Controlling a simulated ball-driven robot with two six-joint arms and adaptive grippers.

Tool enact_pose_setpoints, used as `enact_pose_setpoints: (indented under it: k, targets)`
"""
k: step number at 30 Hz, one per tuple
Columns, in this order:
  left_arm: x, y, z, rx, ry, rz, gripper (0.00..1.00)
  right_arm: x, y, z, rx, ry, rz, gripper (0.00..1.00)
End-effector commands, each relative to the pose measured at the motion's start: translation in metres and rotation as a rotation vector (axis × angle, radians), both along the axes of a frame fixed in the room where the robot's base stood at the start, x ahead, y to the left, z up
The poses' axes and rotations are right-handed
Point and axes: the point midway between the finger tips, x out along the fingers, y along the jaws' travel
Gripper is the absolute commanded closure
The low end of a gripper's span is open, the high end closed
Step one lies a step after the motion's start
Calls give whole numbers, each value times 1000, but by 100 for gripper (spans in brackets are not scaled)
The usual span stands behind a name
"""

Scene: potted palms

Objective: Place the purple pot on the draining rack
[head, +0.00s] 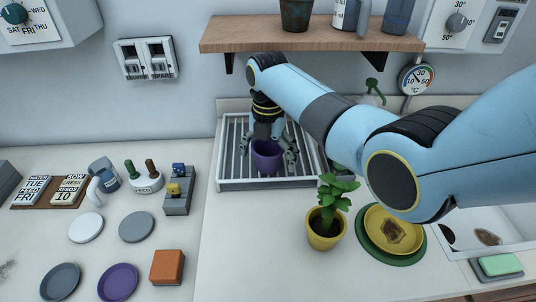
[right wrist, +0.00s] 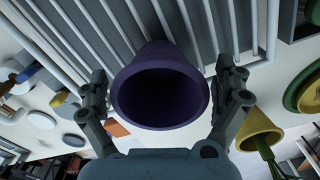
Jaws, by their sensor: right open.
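The purple pot (head: 267,157) stands upright on the white draining rack (head: 231,184), near its middle. In the right wrist view the empty purple pot (right wrist: 160,88) shows its open rim, with the bars of the rack (right wrist: 98,30) behind it. My right gripper (head: 270,150) reaches down from above over the rack. Its fingers are spread on both sides of the pot; in the right wrist view the open gripper (right wrist: 163,100) shows gaps between fingers and pot. My left gripper is not in view.
A yellow pot with a plant (head: 324,232) stands in front right of the rack. A yellow dish (head: 380,222) on a green plate is farther right, beside the sink. A wooden shelf (head: 300,38) overhangs the back. Saucers and an orange block (head: 167,267) lie left; the counter in front is clear.

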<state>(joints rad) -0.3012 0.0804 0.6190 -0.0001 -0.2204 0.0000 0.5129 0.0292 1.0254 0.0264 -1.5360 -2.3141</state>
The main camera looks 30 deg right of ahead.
Motion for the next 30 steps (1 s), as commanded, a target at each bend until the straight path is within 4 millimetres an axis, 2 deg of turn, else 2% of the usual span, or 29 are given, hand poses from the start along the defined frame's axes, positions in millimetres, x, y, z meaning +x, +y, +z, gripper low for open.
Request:
enact_pose_setpoints:
  k: [5,15,18,30]
  targets:
    - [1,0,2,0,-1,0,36,0,0,5,-1,-1,0,0]
    - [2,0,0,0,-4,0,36,1,0,61,0,-4,0,0]
    - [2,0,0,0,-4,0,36,1,0,72,0,-1,0,0]
    - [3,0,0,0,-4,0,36,0,0,78,0,0,0,0]
